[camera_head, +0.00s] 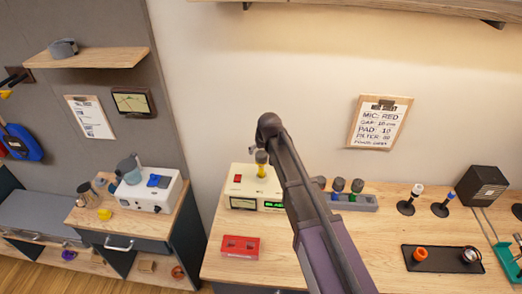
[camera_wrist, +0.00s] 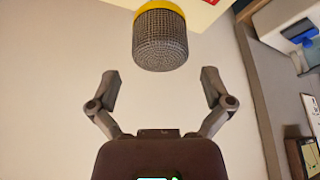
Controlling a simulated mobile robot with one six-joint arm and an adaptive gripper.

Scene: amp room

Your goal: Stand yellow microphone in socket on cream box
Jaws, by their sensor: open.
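The yellow microphone (camera_head: 261,171) stands upright on top of the cream box (camera_head: 236,184), dark mesh head up. Its base is too small to tell how it sits in the socket. In the wrist view the mesh head (camera_wrist: 160,38) and yellow collar hang from the top edge, upside down in the picture. My gripper (camera_wrist: 160,82) is open and empty, with the head beyond its fingertips and centred between them, not touching. A corner of the cream box (camera_wrist: 203,14) shows there too.
A red box (camera_head: 240,246) lies in front of the cream box. Right of my arm is a grey rack (camera_head: 362,204) with several microphones. Two stands, a dark speaker (camera_head: 482,186) and a black tray (camera_head: 440,266) fill the right side. The bench's front middle is clear.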

